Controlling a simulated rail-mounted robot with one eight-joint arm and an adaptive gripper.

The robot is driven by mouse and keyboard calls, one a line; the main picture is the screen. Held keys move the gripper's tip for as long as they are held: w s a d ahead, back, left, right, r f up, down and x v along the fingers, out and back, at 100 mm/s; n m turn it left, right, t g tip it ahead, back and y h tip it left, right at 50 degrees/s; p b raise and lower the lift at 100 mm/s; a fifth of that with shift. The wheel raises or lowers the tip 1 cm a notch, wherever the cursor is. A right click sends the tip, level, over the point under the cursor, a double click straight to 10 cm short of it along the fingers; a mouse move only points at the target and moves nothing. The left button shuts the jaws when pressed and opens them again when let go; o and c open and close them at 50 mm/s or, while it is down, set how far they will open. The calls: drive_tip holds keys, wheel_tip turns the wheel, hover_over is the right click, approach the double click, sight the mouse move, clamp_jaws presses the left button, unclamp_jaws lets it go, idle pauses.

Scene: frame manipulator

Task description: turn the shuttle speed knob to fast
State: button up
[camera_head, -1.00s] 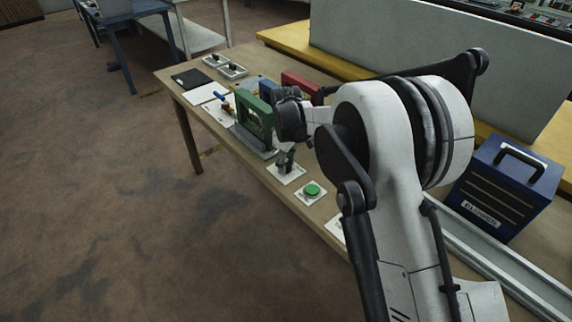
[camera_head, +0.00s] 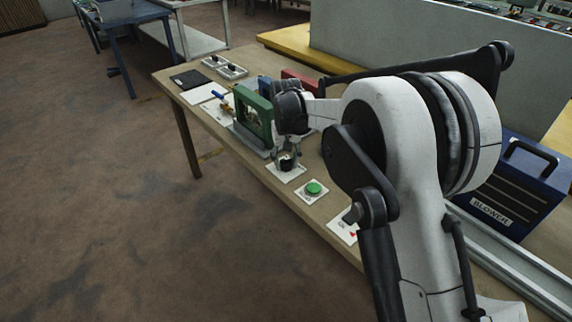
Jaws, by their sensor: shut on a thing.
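A dark knob (camera_head: 286,165) sits on a white plate (camera_head: 280,174) near the front edge of the table. My gripper (camera_head: 287,160) points down over this plate, with its fingers shut around the knob. The fingers and wrist cover much of the knob, so its pointer and the plate's markings cannot be read.
A green button (camera_head: 313,188) on a white plate lies just right of the knob. A green frame (camera_head: 257,115) stands close behind-left, with a red frame (camera_head: 300,77) further back. A blue blower box (camera_head: 510,190) is at the right. Two black-handled switches (camera_head: 232,70) sit at the table's far end.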

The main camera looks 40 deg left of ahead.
sight(287, 159)
drive_tip(key=shift+m+b, duration=0.45)
drive_tip(key=shift+m, duration=1.15)
drive_tip(key=o, duration=1.2)
drive_tip(key=shift+c, duration=0.2)
wheel_tip(287, 159, up, 12)
drive_tip(key=shift+d+r, duration=0.1)
